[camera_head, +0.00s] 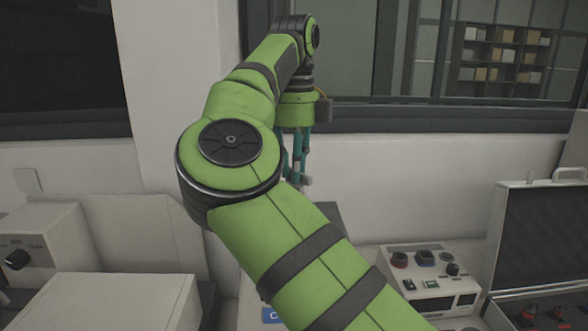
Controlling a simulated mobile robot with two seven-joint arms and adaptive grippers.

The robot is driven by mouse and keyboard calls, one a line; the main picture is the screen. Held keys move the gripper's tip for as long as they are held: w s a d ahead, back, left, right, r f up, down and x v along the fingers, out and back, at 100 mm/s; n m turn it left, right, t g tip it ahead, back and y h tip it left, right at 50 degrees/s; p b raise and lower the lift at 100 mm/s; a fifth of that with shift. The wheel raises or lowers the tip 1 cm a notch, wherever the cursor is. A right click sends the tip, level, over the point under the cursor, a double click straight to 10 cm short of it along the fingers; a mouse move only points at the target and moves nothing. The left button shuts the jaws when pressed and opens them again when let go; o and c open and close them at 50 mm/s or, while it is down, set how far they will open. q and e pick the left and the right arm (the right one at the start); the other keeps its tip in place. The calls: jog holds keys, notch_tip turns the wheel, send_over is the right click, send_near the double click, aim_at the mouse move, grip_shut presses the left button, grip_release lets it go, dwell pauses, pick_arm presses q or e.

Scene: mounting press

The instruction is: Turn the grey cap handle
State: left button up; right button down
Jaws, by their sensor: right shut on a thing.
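My right arm crosses the middle of the head view, and its gripper (299,178) hangs down with teal fingers behind my green forearm. The gripper is shut on the grey cap handle (306,181), of which only a small light grey bit shows at the fingertips. The rest of the handle, the cap and most of the mounting press are hidden behind my arm. How far the handle is turned cannot be seen. My left gripper is not in view.
A control box (432,285) with knobs and buttons stands right of my arm. An open case (540,240) is at the far right. A pale machine (45,235) with a black knob stands at the left. A wall and window are behind.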

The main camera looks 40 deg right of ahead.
jog(key=n+b, duration=0.1)
jog(key=n, duration=0.3)
jog(key=shift+f+n, duration=0.1)
jog(key=shift+n, duration=0.2)
jog(key=n+b, duration=0.1)
jog(key=n, duration=0.3)
jog(key=shift+s+n+b, duration=0.1)
jog(key=shift+n+b, duration=0.2)
jog(key=c, duration=1.1)
grip_release()
jog(key=shift+c, duration=0.2)
